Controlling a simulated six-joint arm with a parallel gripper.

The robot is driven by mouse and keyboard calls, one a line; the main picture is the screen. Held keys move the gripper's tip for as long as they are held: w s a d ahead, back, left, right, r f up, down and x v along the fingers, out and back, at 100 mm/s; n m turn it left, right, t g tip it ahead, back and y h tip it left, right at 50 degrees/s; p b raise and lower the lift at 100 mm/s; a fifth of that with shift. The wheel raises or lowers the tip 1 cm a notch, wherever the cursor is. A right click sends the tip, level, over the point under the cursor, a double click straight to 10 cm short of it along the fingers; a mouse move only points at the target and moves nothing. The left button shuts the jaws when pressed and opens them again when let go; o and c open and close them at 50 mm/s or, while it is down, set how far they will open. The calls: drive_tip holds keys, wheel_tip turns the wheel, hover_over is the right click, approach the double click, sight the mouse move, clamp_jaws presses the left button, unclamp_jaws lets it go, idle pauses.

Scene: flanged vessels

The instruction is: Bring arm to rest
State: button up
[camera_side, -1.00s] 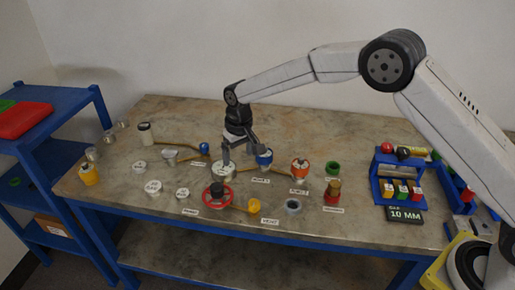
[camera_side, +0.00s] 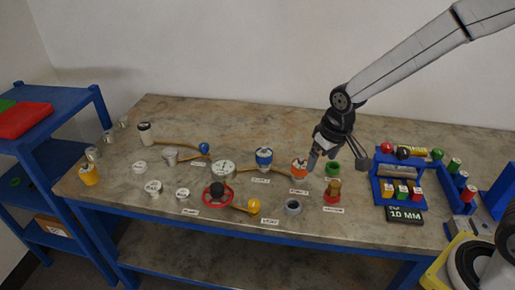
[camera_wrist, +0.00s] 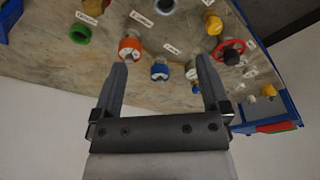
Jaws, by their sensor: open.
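My gripper (camera_side: 337,160) is open and empty in the side view, above the right part of the table near the orange-topped vessel (camera_side: 299,168) and the green ring (camera_side: 333,169). In the wrist view its two fingers (camera_wrist: 161,80) are spread apart with nothing between their tips. Beyond the tips the wrist view shows the orange vessel (camera_wrist: 130,47), a blue vessel (camera_wrist: 160,70) and the green ring (camera_wrist: 80,34). The side view shows the blue-topped vessel (camera_side: 264,158) left of the gripper, standing upright on the table (camera_side: 240,120).
A blue rack (camera_side: 399,178) with colored blocks and a "10 MM" block (camera_side: 404,215) stand to the right. A red handwheel (camera_side: 217,194), a yellow knob (camera_side: 254,206) and several pale lids stand at the left and middle. A blue shelf (camera_side: 50,150) stands at far left. The table's back strip is clear.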

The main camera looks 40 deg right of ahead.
drive_tip(key=s+d, duration=0.3)
drive_tip(key=s, duration=0.7)
drive_tip(key=shift+s+f, duration=0.15)
drive_tip(key=shift+f, duration=0.25)
idle(3.8)
